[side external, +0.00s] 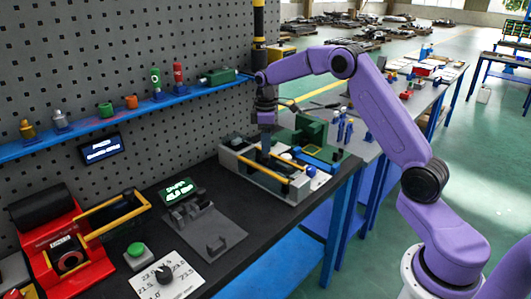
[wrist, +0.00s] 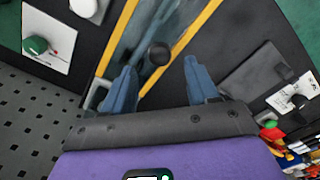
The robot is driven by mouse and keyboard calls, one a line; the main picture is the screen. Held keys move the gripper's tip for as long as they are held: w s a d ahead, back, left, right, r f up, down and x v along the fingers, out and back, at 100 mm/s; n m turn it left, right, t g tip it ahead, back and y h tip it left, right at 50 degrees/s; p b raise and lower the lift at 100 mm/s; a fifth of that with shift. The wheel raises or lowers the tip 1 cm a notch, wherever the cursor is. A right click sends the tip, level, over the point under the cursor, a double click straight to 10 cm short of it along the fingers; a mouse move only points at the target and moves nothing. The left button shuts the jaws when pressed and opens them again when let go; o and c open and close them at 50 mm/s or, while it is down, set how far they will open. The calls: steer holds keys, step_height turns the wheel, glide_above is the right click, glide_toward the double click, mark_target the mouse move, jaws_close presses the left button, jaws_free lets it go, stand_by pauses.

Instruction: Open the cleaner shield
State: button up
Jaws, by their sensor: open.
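I take the cleaner shield (wrist: 142,38) to be the see-through panel between two yellow rails, with a round black knob (wrist: 158,53) on it, in the wrist view. In the side view, the grey unit with yellow rails (side external: 285,174) stands at the right end of the black bench. My gripper (wrist: 161,74) is open, pointing down over this unit; it also shows in the side view (side external: 266,148). In the wrist view the knob appears between and just beyond the two blue fingertips. I cannot tell whether they touch it. The shield appears to lie closed.
A white plate with a green knob (wrist: 36,45) is beside the unit. A grey fixture (side external: 207,232), a white dial plate (side external: 168,281) and a red machine (side external: 66,250) stand farther left on the bench. A pegboard wall and blue shelf (side external: 130,112) rise behind.

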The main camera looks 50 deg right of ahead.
mark_target(270, 166)
steer(key=shift+f, duration=2.35)
